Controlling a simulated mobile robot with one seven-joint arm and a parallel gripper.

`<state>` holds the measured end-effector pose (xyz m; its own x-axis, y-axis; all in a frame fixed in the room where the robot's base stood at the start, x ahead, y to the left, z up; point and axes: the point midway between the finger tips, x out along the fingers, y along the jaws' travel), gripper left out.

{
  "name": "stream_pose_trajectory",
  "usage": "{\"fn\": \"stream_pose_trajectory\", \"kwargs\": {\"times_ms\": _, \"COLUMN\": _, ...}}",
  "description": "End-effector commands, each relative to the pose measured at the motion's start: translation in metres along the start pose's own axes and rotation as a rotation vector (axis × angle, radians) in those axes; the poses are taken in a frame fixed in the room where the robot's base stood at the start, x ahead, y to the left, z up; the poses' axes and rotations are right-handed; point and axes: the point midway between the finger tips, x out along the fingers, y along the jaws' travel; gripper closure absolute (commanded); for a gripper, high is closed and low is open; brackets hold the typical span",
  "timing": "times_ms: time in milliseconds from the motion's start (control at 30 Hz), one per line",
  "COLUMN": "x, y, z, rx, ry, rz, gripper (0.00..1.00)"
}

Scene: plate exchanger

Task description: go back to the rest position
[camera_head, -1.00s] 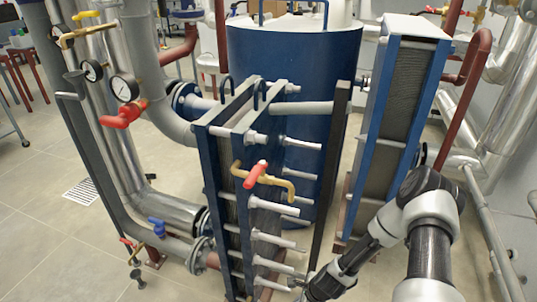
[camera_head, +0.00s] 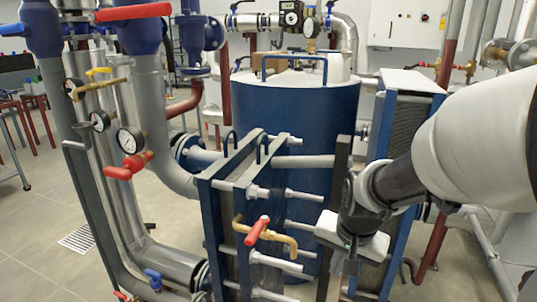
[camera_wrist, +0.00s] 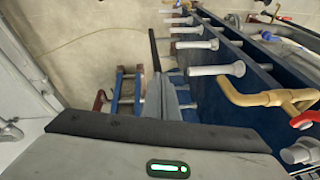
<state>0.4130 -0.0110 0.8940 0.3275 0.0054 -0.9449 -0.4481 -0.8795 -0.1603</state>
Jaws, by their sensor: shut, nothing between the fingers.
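My gripper (camera_head: 347,266) is in the head view, right of the blue plate exchanger (camera_head: 230,200) and in front of the second exchanger (camera_head: 400,115). It is shut and empty, in free air apart from the brass valve with the red handle (camera_head: 257,230). My arm reaches in from the right edge and covers part of the second exchanger.
The blue tank (camera_head: 290,105) stands behind the exchangers. Tie-rod ends (camera_wrist: 215,69) and a brass valve (camera_wrist: 262,95) stick out near my wrist. Pipes with gauges (camera_head: 130,140) stand at the left. Bare floor (camera_head: 40,215) lies at the far left.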

Motion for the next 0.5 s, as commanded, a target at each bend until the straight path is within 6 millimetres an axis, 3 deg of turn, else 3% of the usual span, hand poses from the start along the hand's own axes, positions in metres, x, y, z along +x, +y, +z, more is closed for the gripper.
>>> {"fn": "stream_pose_trajectory", "kwargs": {"times_ms": 33, "x": -0.024, "y": 0.0, "z": 0.004, "rx": -0.053, "ry": 0.028, "rz": -0.005, "gripper": 1.0}}
{"fn": "stream_pose_trajectory", "kwargs": {"times_ms": 200, "x": -0.086, "y": 0.009, "z": 0.03, "rx": -0.225, "ry": 0.081, "rz": -0.008, "gripper": 1.0}}
{"fn": "stream_pose_trajectory", "kwargs": {"times_ms": 500, "x": -0.143, "y": 0.028, "z": 0.074, "rx": -0.426, "ry": 0.139, "rz": -0.026, "gripper": 1.0}}
